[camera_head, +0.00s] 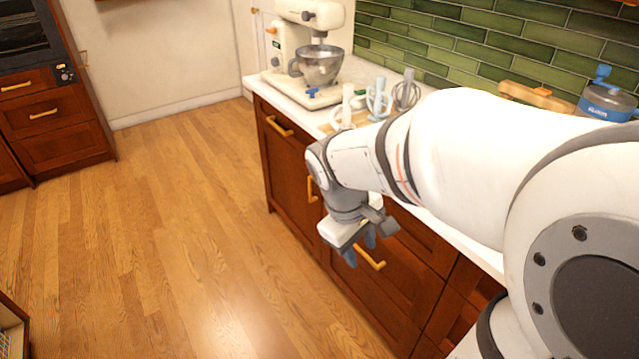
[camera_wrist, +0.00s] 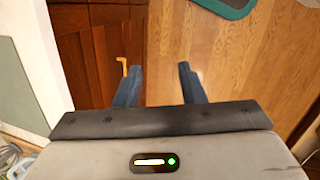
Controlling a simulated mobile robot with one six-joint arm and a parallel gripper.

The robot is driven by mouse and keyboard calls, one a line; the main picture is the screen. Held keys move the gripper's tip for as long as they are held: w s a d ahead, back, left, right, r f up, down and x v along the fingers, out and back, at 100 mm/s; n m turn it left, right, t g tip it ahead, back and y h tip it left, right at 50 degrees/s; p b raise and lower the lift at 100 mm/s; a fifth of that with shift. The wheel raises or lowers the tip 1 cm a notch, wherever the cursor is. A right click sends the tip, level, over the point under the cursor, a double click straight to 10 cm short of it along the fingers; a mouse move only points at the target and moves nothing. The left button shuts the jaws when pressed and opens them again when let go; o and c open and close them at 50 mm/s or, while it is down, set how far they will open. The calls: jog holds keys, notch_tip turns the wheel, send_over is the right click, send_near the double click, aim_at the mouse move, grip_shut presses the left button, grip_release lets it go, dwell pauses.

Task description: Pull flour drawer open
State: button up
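My gripper (camera_head: 360,248) hangs in front of the red-brown cabinet under the counter, its blue fingers pointing down. In the wrist view its two fingers (camera_wrist: 160,80) are apart with only floor between them, so it is open and empty. A drawer front (camera_head: 400,285) with a brass handle (camera_head: 370,258) is close beside the gripper. In the wrist view a brass handle (camera_wrist: 123,66) shows just left of the left finger, not between the fingers. The fronts in view look closed. No label shows which one is the flour drawer. My arm hides part of the cabinet.
A cabinet front with a brass handle (camera_head: 278,126) is farther along. A stand mixer (camera_head: 305,50), mixer attachments (camera_head: 378,98) and a blue-lidded container (camera_head: 606,98) stand on the counter. The wooden floor (camera_head: 190,220) left of the cabinet is clear. More drawers (camera_head: 50,120) are at left.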

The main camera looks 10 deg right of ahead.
aim_at(361, 253)
jog(key=w+d+f+n+g+h+b, duration=0.1)
jog(key=w+d+f+n+h+b, duration=0.3)
jog(key=w+f+n, duration=0.55)
jog(key=w+d+f+n+g+h+b, duration=0.1)
jog(key=w+d+f+n+h+b, duration=0.1)
jog(key=w+d+f+n+h, duration=0.55)
jog(key=w+a+f+n+t+h+b, duration=0.15)
jog(key=w+f+n+t, duration=0.3)
jog(key=f+n, duration=0.65)
jog(key=w+a+f+n+t+h+b, duration=0.1)
jog(key=w+a+f+n+t+b, duration=0.4)
jog(key=f, duration=1.1)
jog(key=shift+n+g, duration=0.55)
jog(key=shift+n, duration=0.15)
jog(key=x, duration=0.5)
jog(key=p+x, duration=0.1)
jog(key=x, duration=0.4)
jog(key=shift+w+r, duration=0.15)
jog(key=shift+w, duration=0.1)
jog(key=shift+c, duration=0.3)
grip_shut()
